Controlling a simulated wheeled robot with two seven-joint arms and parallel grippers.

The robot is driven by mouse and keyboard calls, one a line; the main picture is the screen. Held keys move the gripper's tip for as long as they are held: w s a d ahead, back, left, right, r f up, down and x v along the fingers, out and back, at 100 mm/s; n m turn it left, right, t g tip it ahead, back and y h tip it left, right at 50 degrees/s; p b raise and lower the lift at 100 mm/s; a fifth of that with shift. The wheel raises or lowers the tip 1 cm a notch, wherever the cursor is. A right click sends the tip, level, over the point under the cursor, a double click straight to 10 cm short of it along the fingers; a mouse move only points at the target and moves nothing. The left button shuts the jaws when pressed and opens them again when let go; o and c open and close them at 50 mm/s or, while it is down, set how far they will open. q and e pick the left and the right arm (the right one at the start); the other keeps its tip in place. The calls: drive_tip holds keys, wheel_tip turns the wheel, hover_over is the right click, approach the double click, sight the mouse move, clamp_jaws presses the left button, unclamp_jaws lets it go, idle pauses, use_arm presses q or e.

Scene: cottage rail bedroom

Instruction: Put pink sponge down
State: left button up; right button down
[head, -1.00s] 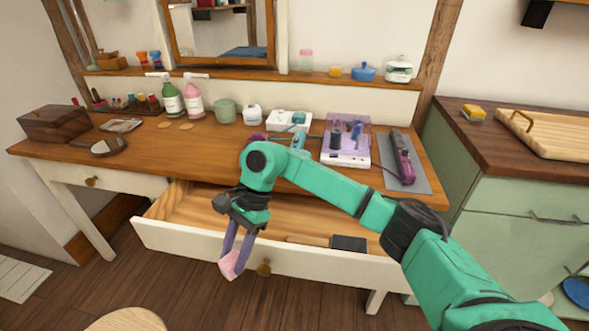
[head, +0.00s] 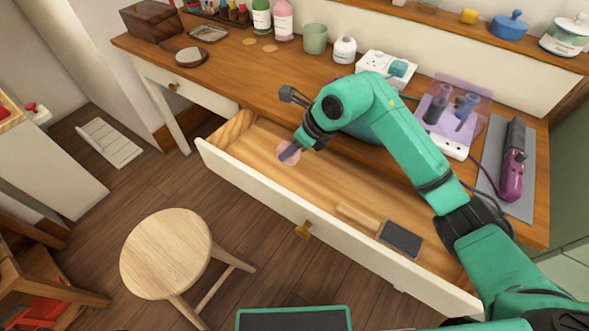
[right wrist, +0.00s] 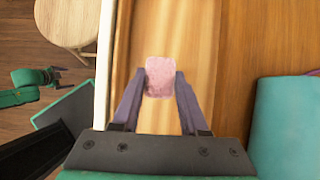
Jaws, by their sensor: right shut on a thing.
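The pink sponge (head: 288,152) is in my right gripper (head: 290,150), over the inside of the open drawer (head: 275,198). In the right wrist view the sponge (right wrist: 160,76) sits between the two purple fingertips (right wrist: 160,88), with the bare wooden drawer bottom (right wrist: 150,124) behind it. I cannot tell whether the sponge touches the drawer bottom. My left gripper (right wrist: 55,76) shows small at the left of the right wrist view; its jaws are too small to read. It is not in the head view.
A brush (head: 380,231) with a wooden handle and dark head lies in the drawer's right part. The drawer's left part looks clear. The dresser top (head: 265,68) holds bottles, a power strip and a purple styling tool (head: 514,160). A round stool (head: 166,252) stands in front.

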wheel_tip(320, 180, down, 9)
drive_tip(key=shift+a+f, duration=0.1)
drive_tip(key=shift+c, duration=2.2)
unclamp_jaws()
drive_tip(key=v, duration=1.2)
